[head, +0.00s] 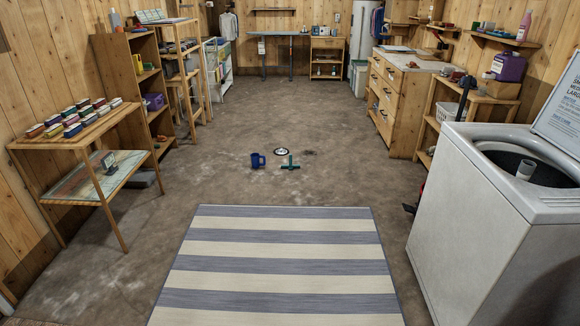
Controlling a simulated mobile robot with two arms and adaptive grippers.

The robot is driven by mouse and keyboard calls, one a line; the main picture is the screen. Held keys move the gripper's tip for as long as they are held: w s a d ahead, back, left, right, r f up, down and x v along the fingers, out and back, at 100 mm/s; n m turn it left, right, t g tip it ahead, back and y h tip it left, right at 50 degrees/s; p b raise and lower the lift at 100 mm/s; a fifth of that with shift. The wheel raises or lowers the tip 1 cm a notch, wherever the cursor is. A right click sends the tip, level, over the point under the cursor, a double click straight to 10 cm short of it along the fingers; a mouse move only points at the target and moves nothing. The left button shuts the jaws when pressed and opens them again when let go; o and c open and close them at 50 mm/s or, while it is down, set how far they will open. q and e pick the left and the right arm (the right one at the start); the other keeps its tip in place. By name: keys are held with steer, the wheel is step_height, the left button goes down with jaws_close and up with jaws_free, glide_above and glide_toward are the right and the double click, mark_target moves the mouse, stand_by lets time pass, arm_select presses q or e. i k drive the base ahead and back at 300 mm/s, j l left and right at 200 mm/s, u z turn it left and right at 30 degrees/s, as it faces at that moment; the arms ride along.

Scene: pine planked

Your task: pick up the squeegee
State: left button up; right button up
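A small dark green T-shaped thing (290,164), which looks like the squeegee, is on the bare floor beyond the striped rug. It is small in the head view, so its details are hard to tell. A blue mug (257,161) stands to its left. A round white and dark thing (281,152) lies just behind it. Neither of my grippers is in view.
A striped rug (280,250) covers the near floor. A white top-loading washer (470,220) stands at right, lid open. A wooden table with colored blocks (70,140) is at left. Shelves and a drawer cabinet (390,100) line the walls. The middle floor is mostly clear.

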mark_target(291, 166)
steer(key=i+z, duration=0.25)
steer(key=i, duration=0.55)
steer(key=i+l, duration=0.1)
steer(key=i, duration=3.4)
steer(key=l+z, duration=0.05)
steer(key=l, duration=0.05)
